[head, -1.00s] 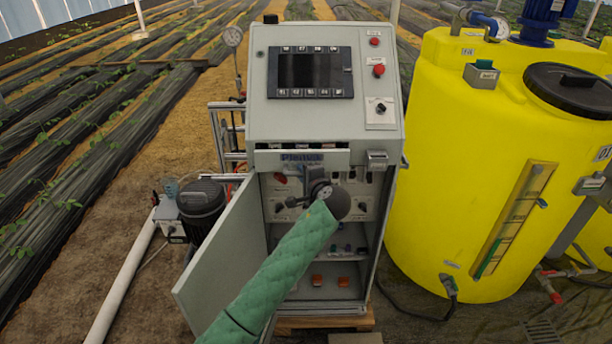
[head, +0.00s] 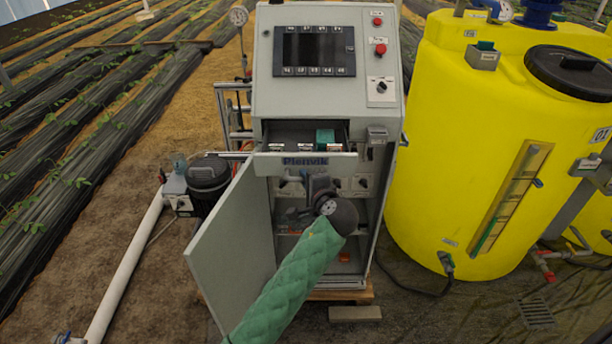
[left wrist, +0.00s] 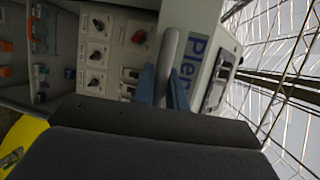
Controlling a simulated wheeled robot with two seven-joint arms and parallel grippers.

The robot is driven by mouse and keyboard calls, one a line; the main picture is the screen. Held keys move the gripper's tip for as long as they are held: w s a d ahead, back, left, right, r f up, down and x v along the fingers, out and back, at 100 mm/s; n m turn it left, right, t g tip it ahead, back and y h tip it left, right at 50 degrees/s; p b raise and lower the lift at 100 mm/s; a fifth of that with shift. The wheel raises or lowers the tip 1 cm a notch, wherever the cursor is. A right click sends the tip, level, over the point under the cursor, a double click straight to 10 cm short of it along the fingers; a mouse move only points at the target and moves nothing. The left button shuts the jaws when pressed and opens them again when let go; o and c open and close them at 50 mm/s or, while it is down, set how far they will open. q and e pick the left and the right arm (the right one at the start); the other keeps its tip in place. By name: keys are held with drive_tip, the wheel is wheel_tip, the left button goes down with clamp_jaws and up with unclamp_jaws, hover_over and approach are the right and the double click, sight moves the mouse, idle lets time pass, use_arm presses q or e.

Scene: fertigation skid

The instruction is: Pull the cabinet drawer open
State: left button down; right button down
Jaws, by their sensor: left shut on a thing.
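The cabinet (head: 262,112) is a grey control cabinet with a sloped screen panel. Its drawer (head: 268,166), with a "Plenvik" front, stands partly out, and its dark inside shows. My left gripper (head: 318,184) is in front of the drawer front, with my wrist hiding part of it. In the left wrist view its blue fingers (left wrist: 166,92) are shut around the grey bar handle (left wrist: 168,52) on the drawer front. My right gripper is not in view.
Inside the drawer are a green item (head: 325,138) and several white-labelled pieces. Below, the cabinet door (head: 232,250) hangs open to the left, beside my left arm. A yellow tank (head: 450,150) stands close at the right. A dark pump motor (head: 208,178) is at the left.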

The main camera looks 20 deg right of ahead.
use_arm(q)
drive_tip(key=c, duration=1.5)
unclamp_jaws()
drive_tip(key=shift+o, duration=0.5)
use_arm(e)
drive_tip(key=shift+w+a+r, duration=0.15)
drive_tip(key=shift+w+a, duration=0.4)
